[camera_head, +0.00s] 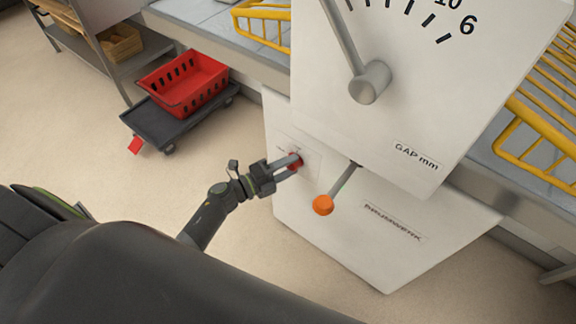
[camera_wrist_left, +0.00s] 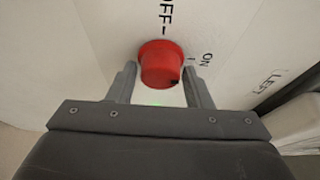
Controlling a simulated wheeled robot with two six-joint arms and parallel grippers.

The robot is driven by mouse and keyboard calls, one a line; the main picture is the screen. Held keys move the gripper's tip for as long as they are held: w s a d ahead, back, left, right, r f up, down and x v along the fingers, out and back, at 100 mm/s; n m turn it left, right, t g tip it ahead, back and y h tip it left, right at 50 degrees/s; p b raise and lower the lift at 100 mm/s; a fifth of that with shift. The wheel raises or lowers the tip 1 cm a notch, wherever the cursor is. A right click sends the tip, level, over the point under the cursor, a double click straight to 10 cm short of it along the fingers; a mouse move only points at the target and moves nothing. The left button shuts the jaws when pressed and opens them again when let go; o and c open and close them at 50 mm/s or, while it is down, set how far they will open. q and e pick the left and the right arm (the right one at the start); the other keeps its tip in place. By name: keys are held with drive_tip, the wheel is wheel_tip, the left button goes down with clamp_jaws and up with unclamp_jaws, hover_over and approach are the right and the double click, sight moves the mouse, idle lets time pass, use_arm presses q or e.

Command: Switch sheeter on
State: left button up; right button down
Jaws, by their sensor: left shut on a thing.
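The sheeter (camera_head: 345,235) is a white machine with a gap dial and the words "GAP mm" on its front. A red round knob (camera_head: 298,160) sits on its lower left face and shows large in the left wrist view (camera_wrist_left: 161,62). "OFF" is printed above the knob and "ON" to its right in that view. My left gripper (camera_head: 291,164) is shut on the red knob, with one finger on each side. A small dark mark shows at the knob's lower right edge; I cannot tell which label the knob points to. My right gripper is out of view.
An orange-tipped lever (camera_head: 323,205) sticks out just right of the knob. A grey dial handle (camera_head: 369,83) is above. Yellow wire guards (camera_head: 262,22) flank the machine. A red crate (camera_head: 183,84) stands on a dark dolly (camera_head: 150,118) on the floor at left.

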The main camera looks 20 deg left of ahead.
use_arm(q)
drive_tip(key=o, duration=0.8)
drive_tip(key=b+v, duration=0.1)
drive_tip(key=v, duration=1.6)
drive_tip(key=shift+s+a, duration=0.15)
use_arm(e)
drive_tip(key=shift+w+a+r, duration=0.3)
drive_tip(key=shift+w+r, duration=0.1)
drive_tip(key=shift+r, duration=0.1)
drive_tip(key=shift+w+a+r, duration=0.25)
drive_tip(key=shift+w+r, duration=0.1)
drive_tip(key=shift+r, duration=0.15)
